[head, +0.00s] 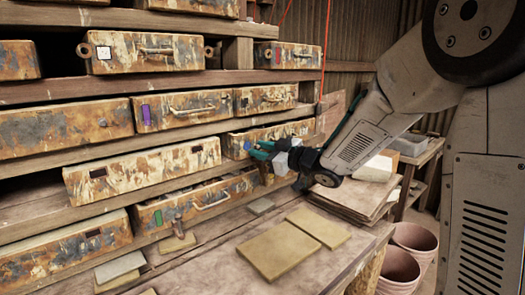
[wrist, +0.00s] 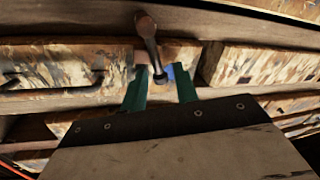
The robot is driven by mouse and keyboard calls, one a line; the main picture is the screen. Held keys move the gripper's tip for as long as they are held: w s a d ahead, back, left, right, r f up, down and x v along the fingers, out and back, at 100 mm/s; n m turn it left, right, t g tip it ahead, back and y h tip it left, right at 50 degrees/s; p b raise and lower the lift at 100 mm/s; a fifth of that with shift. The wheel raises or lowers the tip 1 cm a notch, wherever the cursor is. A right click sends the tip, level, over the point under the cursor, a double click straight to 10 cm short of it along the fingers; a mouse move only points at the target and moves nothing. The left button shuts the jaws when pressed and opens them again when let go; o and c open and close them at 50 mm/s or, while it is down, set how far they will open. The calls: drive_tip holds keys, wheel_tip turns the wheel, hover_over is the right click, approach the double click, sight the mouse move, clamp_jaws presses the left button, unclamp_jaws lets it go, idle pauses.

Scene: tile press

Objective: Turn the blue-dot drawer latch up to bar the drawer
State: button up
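The drawer with the blue mark (head: 300,131) is on the right of the rack in the head view, seemingly shut. Its blue dot (head: 247,145) shows just left of my gripper (head: 262,150), and also in the wrist view (wrist: 171,72). My gripper's teal fingers (wrist: 161,90) are apart, with nothing clasped between them. A dark metal latch lever (wrist: 151,45) with rounded ends stands just ahead of the fingertips, beside the blue dot. The wrist picture seems upside down, so the lever appears to hang down. Whether a finger touches it is not clear.
A drawer with a purple mark (head: 184,110) is above left. A drawer with a green mark (head: 195,202) is below and sticks out. Tan tiles (head: 276,250) lie on the bench (head: 215,255) below my gripper. Pink buckets (head: 414,238) stand at the right.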

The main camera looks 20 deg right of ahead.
clamp_jaws()
drive_tip(key=shift+w+d+m+t+y, duration=0.2)
drive_tip(key=shift+d+m, duration=0.25)
drive_tip(key=shift+m, duration=0.55)
drive_tip(key=shift+w+d+m+t+y, duration=0.15)
drive_tip(key=shift+d+m, duration=0.25)
drive_tip(key=shift+m, duration=0.6)
unclamp_jaws()
drive_tip(key=v, duration=0.7)
drive_tip(key=shift+s+d, duration=0.25)
drive_tip(key=shift+s, duration=0.1)
drive_tip(key=shift+r, duration=0.1)
